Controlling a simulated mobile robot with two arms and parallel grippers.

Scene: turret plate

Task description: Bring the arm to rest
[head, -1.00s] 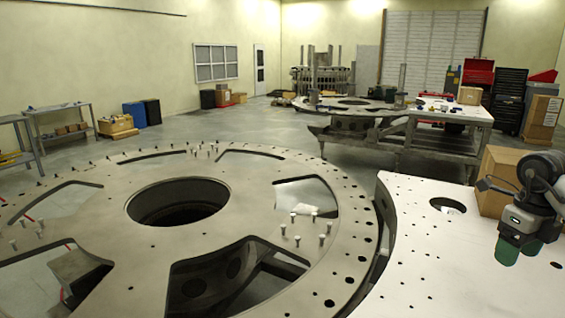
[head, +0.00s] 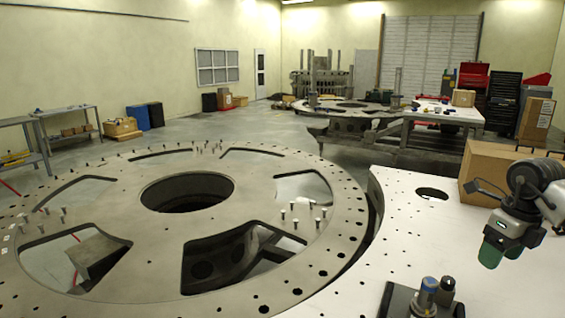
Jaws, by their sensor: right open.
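My right gripper (head: 502,251) shows at the right edge in the head view, with green fingertips pointing down. It is open and holds nothing that I can see. It hangs over the pale plate (head: 400,235) on the right, in front of a cardboard box. The large round turret plate (head: 110,172) fills the left and middle, with a round central hole and several cut-outs. Several bolts (head: 294,218) stand upright on it. My left gripper is not in view.
A cardboard box (head: 487,165) stands on the pale plate behind my right gripper. A dark base with two short metal cylinders (head: 428,292) is at the bottom right. A workbench (head: 430,115) with another plate is farther back. The pale plate's middle is mostly clear.

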